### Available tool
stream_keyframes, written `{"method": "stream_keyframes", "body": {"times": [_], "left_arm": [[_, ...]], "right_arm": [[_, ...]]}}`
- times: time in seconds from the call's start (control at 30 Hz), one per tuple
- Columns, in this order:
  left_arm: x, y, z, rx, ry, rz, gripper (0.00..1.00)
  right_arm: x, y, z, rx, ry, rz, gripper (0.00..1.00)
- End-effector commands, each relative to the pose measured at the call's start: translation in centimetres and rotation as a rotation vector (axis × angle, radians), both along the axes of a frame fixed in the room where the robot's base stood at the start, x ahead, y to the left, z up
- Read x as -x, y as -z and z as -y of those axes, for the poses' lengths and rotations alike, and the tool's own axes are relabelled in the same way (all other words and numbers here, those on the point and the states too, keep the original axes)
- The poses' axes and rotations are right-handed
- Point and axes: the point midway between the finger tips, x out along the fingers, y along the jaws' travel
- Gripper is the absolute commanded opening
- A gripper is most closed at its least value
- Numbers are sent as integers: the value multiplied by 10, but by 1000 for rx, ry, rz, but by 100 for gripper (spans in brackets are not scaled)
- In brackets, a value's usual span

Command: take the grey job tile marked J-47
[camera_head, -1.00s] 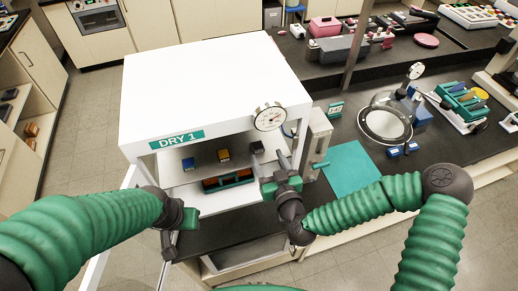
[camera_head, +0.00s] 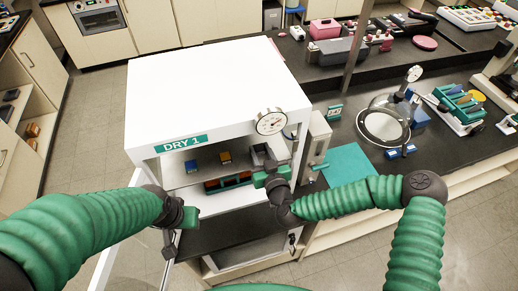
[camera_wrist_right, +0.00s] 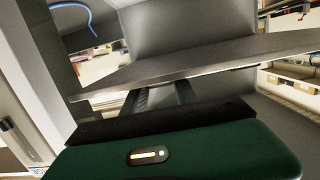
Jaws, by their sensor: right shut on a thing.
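My right gripper (camera_head: 266,162) reaches into the open front of the white DRY 1 cabinet (camera_head: 215,85), at the right end of its upper shelf (camera_head: 208,168). It is shut on the grey tile, which the gripper mostly hides; its J-47 mark cannot be read. In the right wrist view the dark fingers (camera_wrist_right: 160,95) point forward at a broad grey slab (camera_wrist_right: 200,65).
The cabinet door (camera_head: 118,240) stands open at left. A rack with orange parts (camera_head: 228,181) sits below the upper shelf. A dial gauge (camera_head: 271,122) is at the cabinet's front right corner. A teal mat (camera_head: 349,165) lies right of the cabinet, near my right arm.

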Motion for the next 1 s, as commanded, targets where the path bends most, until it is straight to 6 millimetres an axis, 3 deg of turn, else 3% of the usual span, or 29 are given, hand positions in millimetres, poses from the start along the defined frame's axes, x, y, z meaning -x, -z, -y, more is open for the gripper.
{"method": "stream_keyframes", "body": {"times": [0.1, 0.47, 0.73, 1.0], "left_arm": [[0, 0, 0, 0, 0, 0, 36], [0, 2, 0, 0, 0, 0, 36], [0, 10, 0, 0, 0, 0, 36], [0, 28, 0, 0, 0, 0, 36]], "right_arm": [[0, 1, 0, 0, -1, -1, 0], [0, -4, 0, 1, -1, 2, 0], [0, -34, 0, 3, -2, 5, 0], [53, -38, -35, 1, -8, 2, 0]]}}
